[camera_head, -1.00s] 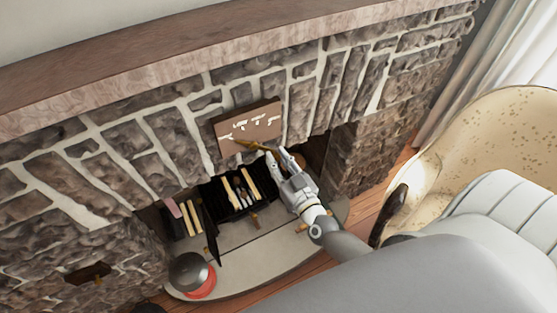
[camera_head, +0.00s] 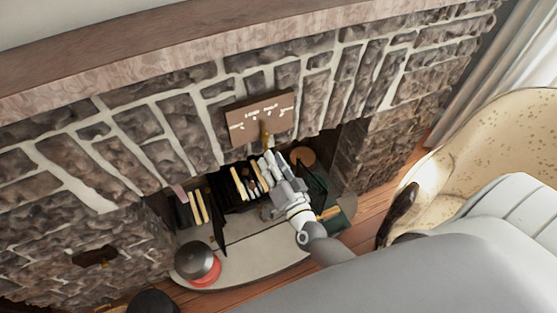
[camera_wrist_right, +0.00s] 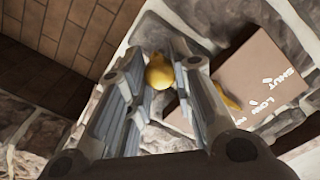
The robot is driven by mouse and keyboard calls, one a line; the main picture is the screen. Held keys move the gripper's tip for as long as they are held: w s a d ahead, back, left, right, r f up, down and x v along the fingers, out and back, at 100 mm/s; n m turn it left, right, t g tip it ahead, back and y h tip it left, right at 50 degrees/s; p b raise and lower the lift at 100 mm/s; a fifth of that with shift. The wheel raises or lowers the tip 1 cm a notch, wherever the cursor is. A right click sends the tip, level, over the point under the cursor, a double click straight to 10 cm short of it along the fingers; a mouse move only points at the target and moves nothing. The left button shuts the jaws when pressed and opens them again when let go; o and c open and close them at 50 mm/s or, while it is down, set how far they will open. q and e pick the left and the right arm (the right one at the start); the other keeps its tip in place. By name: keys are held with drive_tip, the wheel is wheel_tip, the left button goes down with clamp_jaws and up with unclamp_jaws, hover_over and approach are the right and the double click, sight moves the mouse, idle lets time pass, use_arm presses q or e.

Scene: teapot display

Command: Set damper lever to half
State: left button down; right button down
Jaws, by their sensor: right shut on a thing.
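The brown damper plate (camera_head: 262,115) is fixed on the stone above the fireplace opening, with pale lettering in an arc. In the right wrist view the plate (camera_wrist_right: 265,75) shows "SHUT" and "LOW"; further lettering is partly hidden by a finger. The brass damper lever (camera_head: 265,133) points down from the plate in the head view. Its rounded knob (camera_wrist_right: 159,73) sits between the fingertips of my right gripper (camera_head: 270,158), which is shut on it. The gripper also fills the right wrist view (camera_wrist_right: 160,85). My left gripper is in neither view.
Books or slats (camera_head: 243,180) stand in the fireplace opening below. A dark round pot with a red base (camera_head: 198,264) sits on the pale hearth (camera_head: 255,245). A cream armchair (camera_head: 500,140) stands at right. The stone wall is close around the plate.

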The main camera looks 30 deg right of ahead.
drive_tip(key=shift+a+r+m, duration=0.1)
drive_tip(key=shift+a+m, duration=1)
drive_tip(key=shift+m, duration=0.6)
drive_tip(key=c, duration=1.2)
unclamp_jaws()
drive_tip(key=shift+c, duration=0.2)
drive_tip(key=s, duration=1.2)
drive_tip(key=shift+a, duration=0.2)
